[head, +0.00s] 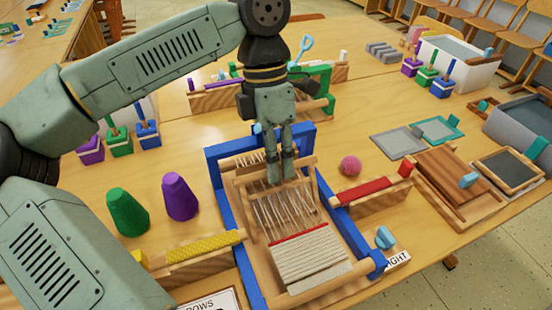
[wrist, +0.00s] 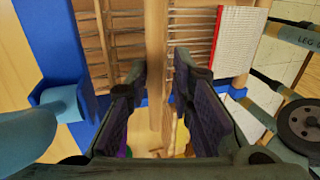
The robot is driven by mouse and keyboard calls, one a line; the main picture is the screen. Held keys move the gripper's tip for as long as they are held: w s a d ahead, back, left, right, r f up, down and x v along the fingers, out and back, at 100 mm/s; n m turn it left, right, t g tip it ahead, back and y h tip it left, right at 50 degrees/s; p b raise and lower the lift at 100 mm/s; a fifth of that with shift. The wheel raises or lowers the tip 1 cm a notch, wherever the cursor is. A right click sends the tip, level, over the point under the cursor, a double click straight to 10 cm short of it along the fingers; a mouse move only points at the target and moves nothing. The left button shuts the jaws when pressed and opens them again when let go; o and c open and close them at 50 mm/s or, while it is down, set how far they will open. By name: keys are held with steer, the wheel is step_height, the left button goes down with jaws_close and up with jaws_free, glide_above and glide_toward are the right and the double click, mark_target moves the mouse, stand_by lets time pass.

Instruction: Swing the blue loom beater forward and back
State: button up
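The blue-framed loom (head: 219,172) stands on the table, with pale warp threads and a woven cream cloth (head: 312,259) with a red edge at its front. The beater (head: 306,162) is a wooden frame whose bar crosses the loom towards the back. My gripper (head: 280,172) points down at this bar. In the wrist view, the beater bar (wrist: 156,45) runs between the two fingers of my gripper (wrist: 161,78). The fingers are open, with visible gaps on both sides of the bar. Their exact height against the bar is hard to tell.
Green (head: 127,211) and purple (head: 180,197) cones stand left of the loom. A yellow shuttle (head: 205,246) lies near the left side and a red one (head: 374,191) near the right. A pink ball (head: 350,166) and a light blue knob (head: 385,238) are at the right.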

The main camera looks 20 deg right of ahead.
steer(key=shift+o, duration=1)
steer(key=v, duration=1.2)
